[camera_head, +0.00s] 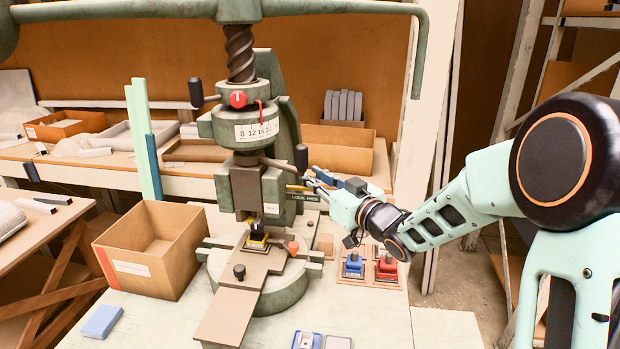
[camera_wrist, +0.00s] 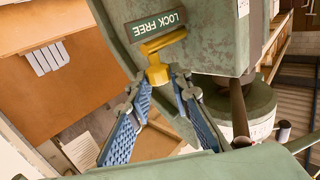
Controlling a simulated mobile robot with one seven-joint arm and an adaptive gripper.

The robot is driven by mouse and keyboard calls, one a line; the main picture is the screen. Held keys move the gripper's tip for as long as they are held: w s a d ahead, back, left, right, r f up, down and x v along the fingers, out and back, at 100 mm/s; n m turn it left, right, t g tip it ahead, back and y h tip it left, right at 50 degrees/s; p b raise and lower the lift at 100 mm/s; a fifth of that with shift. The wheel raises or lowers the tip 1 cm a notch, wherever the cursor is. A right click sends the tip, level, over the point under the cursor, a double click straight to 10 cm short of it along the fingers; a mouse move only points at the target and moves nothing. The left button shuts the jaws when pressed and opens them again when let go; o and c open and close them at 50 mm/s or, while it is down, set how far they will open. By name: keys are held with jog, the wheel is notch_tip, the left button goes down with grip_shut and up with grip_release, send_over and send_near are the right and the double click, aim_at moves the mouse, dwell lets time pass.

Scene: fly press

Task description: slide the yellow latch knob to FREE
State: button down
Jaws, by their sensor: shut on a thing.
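The yellow latch knob (camera_wrist: 157,73) stands out from a yellow bar beside the LOCK FREE label (camera_wrist: 157,24) on the green press frame. The label appears upside down in the wrist view, with FREE at the left. The knob is nearer the FREE word there, but I cannot tell its exact stop. My gripper (camera_wrist: 161,82) has its two blue padded fingers on either side of the knob, shut on it. The knob is mostly hidden there.
The press's screw (camera_head: 239,52) and long top handle (camera_head: 345,7) stand left of and above my arm. A dark-knobbed lever (camera_head: 301,157) is close above my gripper. Blue (camera_head: 353,267) and red (camera_head: 386,267) blocks sit below my wrist. A cardboard box (camera_head: 140,262) stands left.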

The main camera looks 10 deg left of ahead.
jog(key=c, duration=1.7)
grip_release()
jog(key=shift+d, duration=0.25)
jog(key=shift+c, duration=0.2)
jog(key=v, duration=1.2)
